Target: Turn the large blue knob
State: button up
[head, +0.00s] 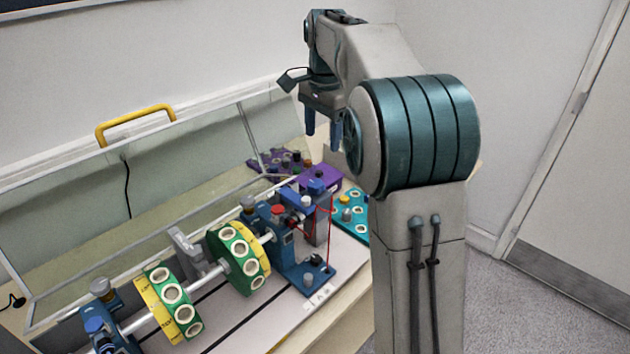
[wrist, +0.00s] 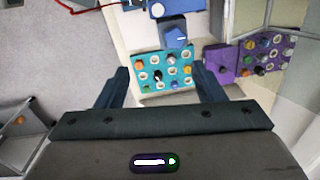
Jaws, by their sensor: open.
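My gripper (head: 322,128) hangs in the air above the back right of the bench, fingers down, open and empty. In the wrist view its two fingers (wrist: 160,72) stand apart on either side of a teal panel (wrist: 165,87), with no contact visible. The panel carries several small knobs and white-rimmed sockets; it also shows in the head view (head: 359,235), partly hidden by my arm. A blue block-like part (wrist: 173,32) lies just beyond the panel in the wrist view. I cannot tell for certain which part is the large blue knob.
A shaft with green and yellow discs (head: 238,260) runs along the bench between blue supports (head: 290,255). A purple panel with knobs (wrist: 222,66) lies beside the teal one. A clear cover with a yellow handle (head: 135,122) stands open behind. Floor is free at right.

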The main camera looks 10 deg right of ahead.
jog(key=m, duration=0.2)
send_near(316, 183)
jog(key=shift+g, duration=0.3)
jog(key=f, duration=0.8)
jog(key=shift+w+a+f, duration=0.1)
jog(key=shift+w+f, duration=0.15)
jog(key=shift+f, duration=0.1)
jog(key=c, duration=1)
